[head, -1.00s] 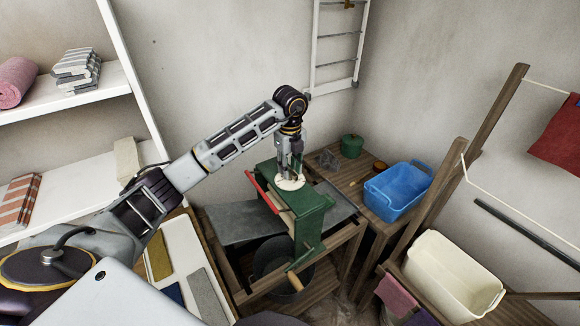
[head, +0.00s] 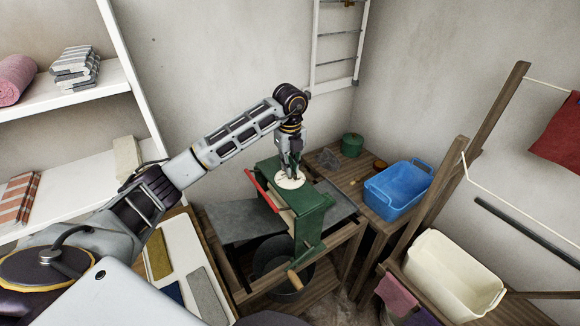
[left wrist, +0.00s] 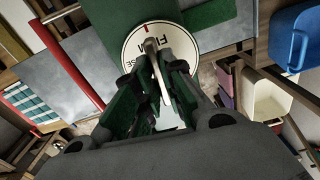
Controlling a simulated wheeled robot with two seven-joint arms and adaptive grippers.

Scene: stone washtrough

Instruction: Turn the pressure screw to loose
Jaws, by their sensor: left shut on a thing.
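The pressure screw has a round cream dial (head: 292,181) on top of the green wringer (head: 314,208). In the left wrist view the dial (left wrist: 176,45) carries dark lettering, partly covered by my fingers, and a red mark near its top edge. A pale handle (left wrist: 152,52) stands over the dial. My left gripper (head: 290,172) points down onto the dial from above. In the left wrist view its fingers (left wrist: 155,80) are closed around the handle. My right gripper is not in view.
A red bar (head: 258,184) runs along the wringer's left side, and a crank with a wooden grip (head: 294,280) hangs in front. A blue tub (head: 398,190) and a cream tub (head: 455,275) stand to the right. White shelves (head: 75,105) with folded cloths are at the left.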

